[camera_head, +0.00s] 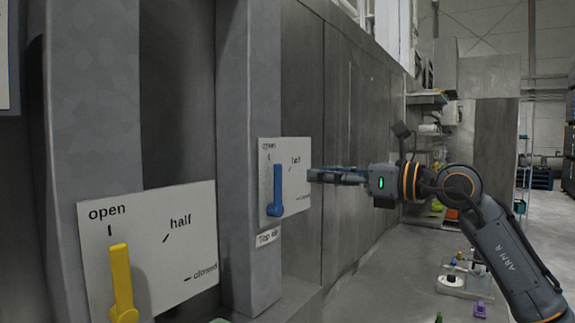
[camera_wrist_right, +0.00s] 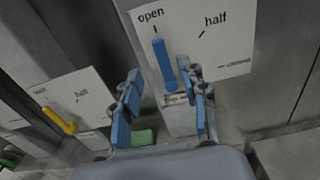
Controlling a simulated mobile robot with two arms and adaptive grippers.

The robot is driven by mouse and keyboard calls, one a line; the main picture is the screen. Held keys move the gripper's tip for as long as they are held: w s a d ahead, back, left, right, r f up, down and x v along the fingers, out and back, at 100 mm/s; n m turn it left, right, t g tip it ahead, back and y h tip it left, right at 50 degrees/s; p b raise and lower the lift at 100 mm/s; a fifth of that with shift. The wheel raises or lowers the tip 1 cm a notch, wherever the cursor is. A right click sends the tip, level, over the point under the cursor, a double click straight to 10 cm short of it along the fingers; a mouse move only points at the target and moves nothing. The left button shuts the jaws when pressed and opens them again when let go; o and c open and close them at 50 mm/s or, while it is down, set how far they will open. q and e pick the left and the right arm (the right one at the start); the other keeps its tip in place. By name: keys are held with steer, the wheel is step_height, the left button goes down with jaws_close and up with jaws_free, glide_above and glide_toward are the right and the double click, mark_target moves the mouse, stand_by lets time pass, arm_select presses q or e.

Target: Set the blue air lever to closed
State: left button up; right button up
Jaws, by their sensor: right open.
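The blue air lever (camera_head: 277,190) stands upright on its white plate, pointing at the "open" mark. In the right wrist view the blue lever (camera_wrist_right: 164,64) also points to "open", with "half" and "closed" marks to its right on the plate (camera_wrist_right: 232,50). My right gripper (camera_head: 312,176) is at the right edge of the plate, apart from the lever. In the right wrist view its two blue-padded fingers (camera_wrist_right: 162,105) are spread, with nothing between them but the lever's lower end beyond. My left gripper is not in view.
A yellow lever (camera_head: 121,285) on a nearer plate (camera_head: 170,260) also points to "open". A grey post (camera_head: 252,90) carries the blue lever's plate. Several small objects lie on a low stand (camera_head: 465,286) at the right. The floor (camera_head: 390,280) between is clear.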

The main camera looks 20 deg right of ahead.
mark_target(280, 170)
steer(key=p+x, duration=0.3)
steer(key=x, duration=0.5)
steer(key=shift+a+r, duration=0.1)
steer(key=shift+r, duration=0.05)
steer(key=shift+w+a, duration=0.4)
steer(key=shift+w, duration=0.1)
jaws_close()
